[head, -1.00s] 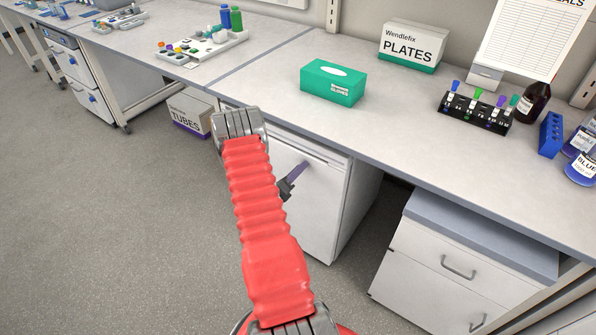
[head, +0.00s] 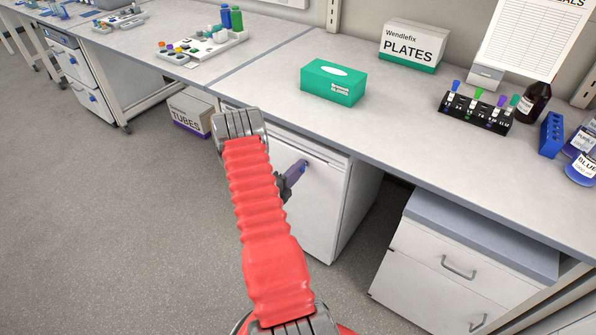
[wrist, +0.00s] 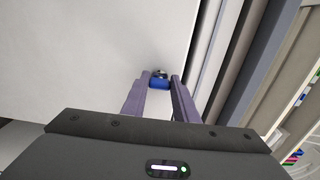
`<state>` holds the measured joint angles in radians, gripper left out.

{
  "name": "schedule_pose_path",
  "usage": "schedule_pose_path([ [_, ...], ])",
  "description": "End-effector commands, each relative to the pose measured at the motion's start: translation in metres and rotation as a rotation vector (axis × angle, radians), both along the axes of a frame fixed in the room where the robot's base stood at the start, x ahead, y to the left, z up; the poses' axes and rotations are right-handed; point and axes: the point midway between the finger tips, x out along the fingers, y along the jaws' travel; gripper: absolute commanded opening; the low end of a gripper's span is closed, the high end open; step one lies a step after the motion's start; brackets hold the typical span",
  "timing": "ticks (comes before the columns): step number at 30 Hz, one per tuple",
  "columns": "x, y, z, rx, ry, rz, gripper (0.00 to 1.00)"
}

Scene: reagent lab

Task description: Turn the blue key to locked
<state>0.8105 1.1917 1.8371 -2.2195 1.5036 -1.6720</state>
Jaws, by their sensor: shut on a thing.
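The blue key (wrist: 159,85) sits in a dark round lock (wrist: 159,73) on the white cabinet door (wrist: 80,50) in the wrist view. The fingers of my gripper (wrist: 160,84) stand on either side of the key and are shut on it. In the head view my gripper (head: 300,170) reaches the front of the white cabinet (head: 318,205) under the bench. The key's head is mostly between the fingers, and I cannot tell its exact angle or any lock marking.
The bench (head: 280,115) runs above the cabinet, with a green glove box (head: 333,84) on it. A tubes box (head: 190,112) stands left of the cabinet. A drawer unit (head: 465,262) stands to the right. Open floor (head: 110,230) lies at the left.

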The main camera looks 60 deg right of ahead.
Motion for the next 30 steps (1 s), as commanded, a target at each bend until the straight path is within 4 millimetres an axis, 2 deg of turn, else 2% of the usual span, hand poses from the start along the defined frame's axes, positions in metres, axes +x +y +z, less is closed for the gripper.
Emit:
schedule_pose_path([
  [10,0.0039,0.0011,-0.0024,0.007,0.004,0.011,0.04],
  [11,0.0039,0.0011,-0.0024,0.007,0.004,0.011,0.27],
  [18,0.0021,0.0009,-0.0016,0.005,0.004,0.007,0.44],
  [30,0.0020,0.0062,-0.0010,0.003,0.004,0.003,0.45],
])
